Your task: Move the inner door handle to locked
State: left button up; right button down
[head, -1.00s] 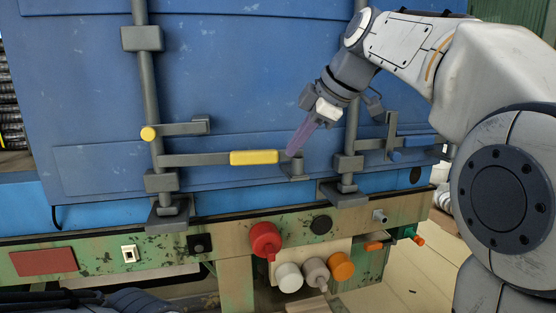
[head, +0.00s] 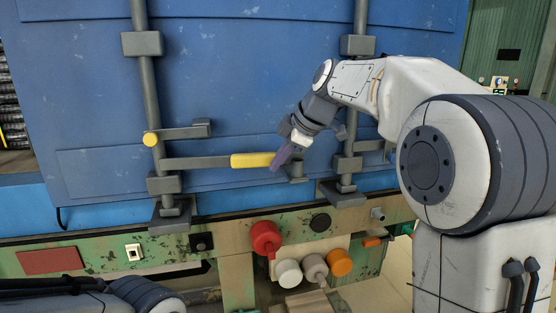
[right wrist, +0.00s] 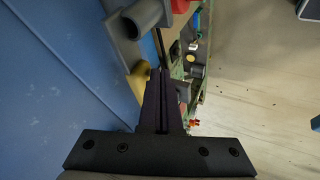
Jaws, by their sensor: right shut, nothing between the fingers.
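A grey door handle with a yellow grip (head: 252,160) runs roughly level to the right from the left upright lock rod (head: 147,95) on the blue door. The grip also shows in the right wrist view (right wrist: 139,82). My right gripper (head: 277,164) is shut and empty, its purple fingers slanting down over the grip's right end. In the right wrist view its fingertips (right wrist: 161,74) are beside the yellow grip; I cannot tell whether they touch. A small grey bracket (head: 296,172) stands just right of the grip's end. My left gripper is out of view.
A second lock rod (head: 358,110) stands close to the right of my gripper, with a handle partly hidden by my arm. A short grey latch (head: 188,132) is above the handle. Below are a red knob (head: 265,237), white knobs and an orange knob (head: 339,262).

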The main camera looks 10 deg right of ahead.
jog(key=w, duration=0.1)
jog(key=w+n+p, duration=0.1)
jog(key=w, duration=0.1)
jog(key=shift+w+d+g+y+p, duration=0.2)
jog(key=shift+d+g+y+p, duration=0.1)
jog(key=shift+d+p, duration=0.1)
jog(key=shift+w+n, duration=0.2)
jog(key=shift+n, duration=0.1)
jog(key=shift+r, duration=0.1)
